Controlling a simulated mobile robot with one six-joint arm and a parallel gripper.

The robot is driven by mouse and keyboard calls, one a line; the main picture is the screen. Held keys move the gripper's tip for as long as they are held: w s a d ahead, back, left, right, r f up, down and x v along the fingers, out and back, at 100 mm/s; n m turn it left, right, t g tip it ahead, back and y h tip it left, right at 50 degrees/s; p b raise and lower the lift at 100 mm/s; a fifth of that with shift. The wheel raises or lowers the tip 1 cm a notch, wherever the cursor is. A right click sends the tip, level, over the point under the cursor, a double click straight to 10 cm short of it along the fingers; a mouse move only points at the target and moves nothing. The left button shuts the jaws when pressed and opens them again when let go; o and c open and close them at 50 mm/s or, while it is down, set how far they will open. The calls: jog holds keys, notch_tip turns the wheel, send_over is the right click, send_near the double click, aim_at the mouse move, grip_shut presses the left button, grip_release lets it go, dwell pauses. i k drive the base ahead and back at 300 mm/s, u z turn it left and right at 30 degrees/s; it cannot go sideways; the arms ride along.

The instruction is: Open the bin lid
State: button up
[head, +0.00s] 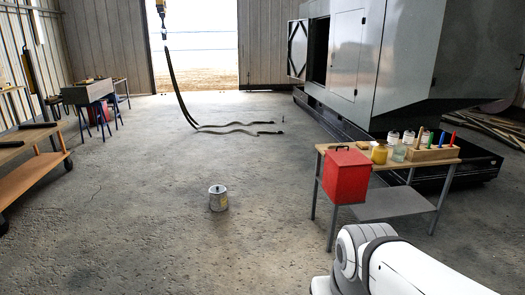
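A red box-shaped bin (345,178) is at the left end of a small wooden-topped table, right of the middle in the head view. Its red lid (346,157) lies flat across the top and looks closed. A small black handle shows on the lid. I cannot tell whether the bin hangs on the table or is fixed to it. White and grey links of my arm show at the bottom right, below and in front of the bin. My gripper is not in view.
The table (440,160) carries a yellow jar (379,153), several glass jars and a wooden block (432,153) with coloured handles. A metal can (218,198) stands on the open concrete floor. A large grey machine (385,60) stands behind. Hoses (235,129) lie farther back.

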aim_at(349, 156)
jog(key=u, duration=0.1)
jog(key=i, duration=1.55)
jog(key=z, duration=0.35)
jog(key=i, duration=1.6)
jog(key=z, duration=0.8)
jog(key=i, duration=1.2)
jog(key=z, duration=0.5)
